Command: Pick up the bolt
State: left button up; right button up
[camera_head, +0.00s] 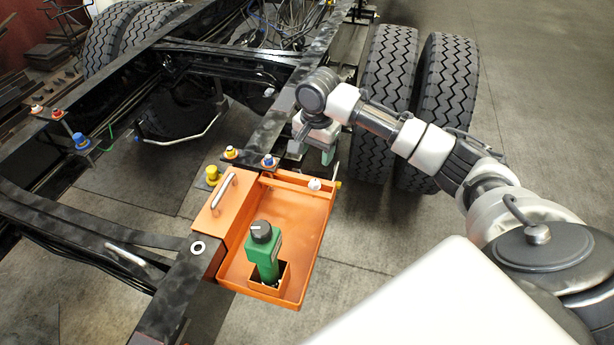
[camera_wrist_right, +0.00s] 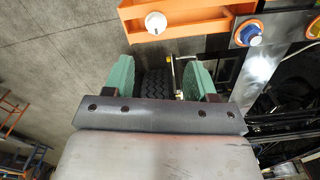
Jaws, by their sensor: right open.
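Several bolt-like pieces show, and I cannot tell which one the task means. A white-headed piece (camera_head: 315,184) sits at the far rim of the orange tray; it also shows in the right wrist view (camera_wrist_right: 155,22). A blue-collared bolt (camera_head: 268,162) stands on the black rail beside the tray and shows in the wrist view (camera_wrist_right: 248,33). A yellow-collared bolt (camera_head: 231,152) stands to its left. My right gripper (camera_head: 314,152) is just beyond the tray's far end, with its green fingers (camera_wrist_right: 160,83) apart and no bolt held. My left gripper is out of view.
The orange tray (camera_head: 318,225) hangs beside the black chassis rail (camera_head: 180,290). A green tool with a black knob (camera_head: 266,255) stands in its near end. Large tyres (camera_head: 390,85) stand behind the right arm. Floor right of the tray is clear.

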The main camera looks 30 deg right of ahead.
aim_at(315, 180)
jog(key=f, duration=0.1)
jog(key=s+f, duration=0.1)
jog(key=f, duration=0.1)
jog(key=shift+s, duration=0.15)
jog(key=shift+f+p, duration=0.2)
jog(key=shift+p, duration=0.1)
jog(key=f, duration=0.1)
jog(key=f+p, duration=0.1)
jog(key=f, duration=0.3)
jog(key=shift+a+p, duration=0.25)
jog(key=shift+p, duration=0.05)
jog(key=shift+f, duration=0.15)
jog(key=shift+c, duration=0.5)
jog(key=c, duration=0.5)
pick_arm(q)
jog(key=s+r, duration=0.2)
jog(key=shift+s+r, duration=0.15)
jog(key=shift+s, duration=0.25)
pick_arm(e)
grip_shut()
